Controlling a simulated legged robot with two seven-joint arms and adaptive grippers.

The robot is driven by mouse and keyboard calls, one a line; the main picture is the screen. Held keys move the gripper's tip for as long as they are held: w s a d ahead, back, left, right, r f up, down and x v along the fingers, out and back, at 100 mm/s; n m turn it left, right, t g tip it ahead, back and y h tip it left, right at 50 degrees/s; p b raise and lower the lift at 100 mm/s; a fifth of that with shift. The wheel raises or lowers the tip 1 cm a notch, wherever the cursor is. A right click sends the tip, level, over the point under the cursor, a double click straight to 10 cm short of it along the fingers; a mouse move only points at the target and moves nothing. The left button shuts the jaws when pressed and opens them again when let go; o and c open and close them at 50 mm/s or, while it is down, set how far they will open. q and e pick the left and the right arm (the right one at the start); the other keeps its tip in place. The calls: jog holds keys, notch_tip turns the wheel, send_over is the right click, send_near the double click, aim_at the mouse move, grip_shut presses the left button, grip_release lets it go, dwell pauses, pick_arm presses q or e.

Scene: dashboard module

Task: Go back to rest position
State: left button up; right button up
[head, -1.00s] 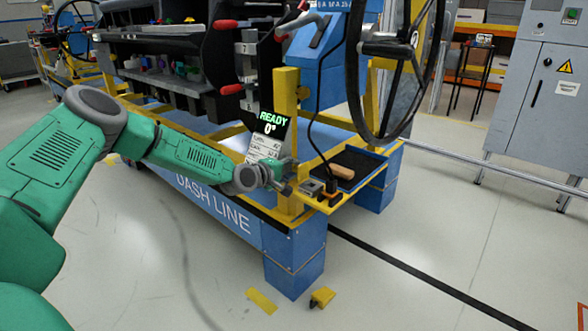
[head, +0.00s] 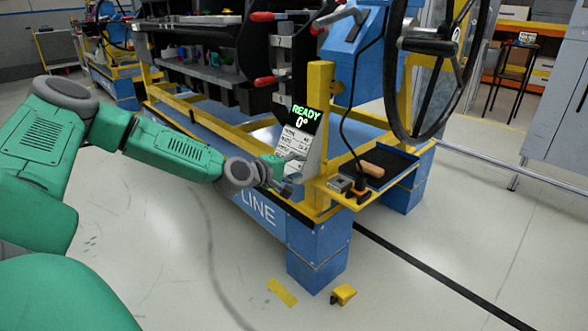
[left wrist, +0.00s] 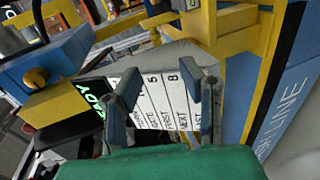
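My left gripper (head: 281,184) is at the end of the green arm coming in from the left in the head view, in front of the blue and yellow dash line stand (head: 318,240). In the left wrist view its two fingers (left wrist: 166,92) are spread apart with nothing between them. My right gripper is not in view.
A small tray (head: 400,166) on the stand holds a brown block (head: 373,169) and a small device. A large black wheel (head: 440,75) stands at the right. A yellow piece (head: 343,295) and a yellow strip (head: 282,292) lie on the floor.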

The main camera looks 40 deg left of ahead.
pick_arm(q)
jog(key=shift+v, duration=0.8)
jog(key=s+d+f+m+g+h, duration=0.2)
jog(key=d+f+m+g, duration=0.3)
jog(key=d, duration=0.6)
jog(key=s+d+f+m+g, duration=0.35)
jog(key=s+d+f, duration=0.4)
jog(key=s, duration=0.25)
jog(key=s+d+f+m+g, duration=0.2)
jog(key=s+d+f+m, duration=0.2)
jog(key=s+d+f, duration=0.45)
jog(key=s+a+f+m+g+y, duration=0.1)
jog(key=s+a+m+g+y, duration=0.15)
jog(key=s, duration=0.55)
jog(key=s+a+f+m+g+y, duration=0.1)
jog(key=s+a+f+m, duration=0.15)
jog(key=s, duration=0.65)
notch_tip(320, 180, up, 19)
jog(key=p, duration=1.8)
jog(key=shift+w+d+f, duration=0.2)
jog(key=shift+w+d, duration=0.1)
jog(key=shift+d, duration=0.1)
